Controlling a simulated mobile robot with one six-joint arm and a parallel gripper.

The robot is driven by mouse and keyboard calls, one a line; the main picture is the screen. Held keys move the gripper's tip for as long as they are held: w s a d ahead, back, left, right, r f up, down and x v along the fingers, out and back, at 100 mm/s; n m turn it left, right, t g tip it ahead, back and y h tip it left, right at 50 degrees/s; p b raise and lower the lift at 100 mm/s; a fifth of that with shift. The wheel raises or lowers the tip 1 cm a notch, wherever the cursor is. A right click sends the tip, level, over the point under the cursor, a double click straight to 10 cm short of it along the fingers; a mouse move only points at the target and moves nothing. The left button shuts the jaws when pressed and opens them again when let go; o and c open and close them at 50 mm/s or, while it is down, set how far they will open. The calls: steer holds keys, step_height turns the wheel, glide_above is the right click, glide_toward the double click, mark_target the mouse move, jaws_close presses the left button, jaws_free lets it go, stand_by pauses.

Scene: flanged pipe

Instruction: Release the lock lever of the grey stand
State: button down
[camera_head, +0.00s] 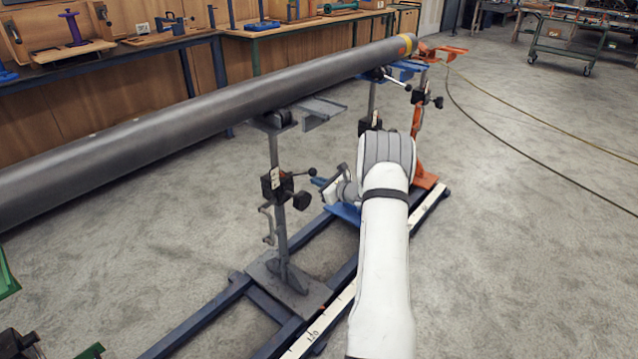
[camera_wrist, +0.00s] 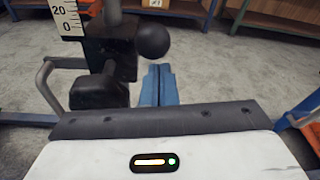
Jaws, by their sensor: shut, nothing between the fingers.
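The grey stand (camera_head: 276,155) rises from the floor frame under the long pipe. Its black clamp block (camera_head: 276,184) carries a lock lever ending in a black ball knob (camera_head: 311,172), which points right in the head view. The wrist view shows the block (camera_wrist: 108,45) and the ball knob (camera_wrist: 153,41) close up. My gripper (camera_wrist: 158,72) has its blue fingers together and empty, just below the knob in that picture. In the head view my gripper (camera_head: 319,181) is right of the block, near the knob. I cannot tell whether the fingers touch the knob.
The grey pipe (camera_head: 200,115) lies across the grey, blue (camera_head: 372,100) and orange (camera_head: 418,115) stands. A crank handle (camera_head: 267,222) hangs on the grey stand's left. A workbench (camera_head: 265,32) runs behind.

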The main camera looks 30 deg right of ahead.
steer(key=f+v, duration=0.2)
steer(key=v, duration=0.7)
steer(key=shift+s+d+r+p, duration=0.2)
steer(key=shift+s+d+p, duration=0.05)
steer(key=shift+s+p, duration=0.2)
steer(key=shift+w, duration=0.1)
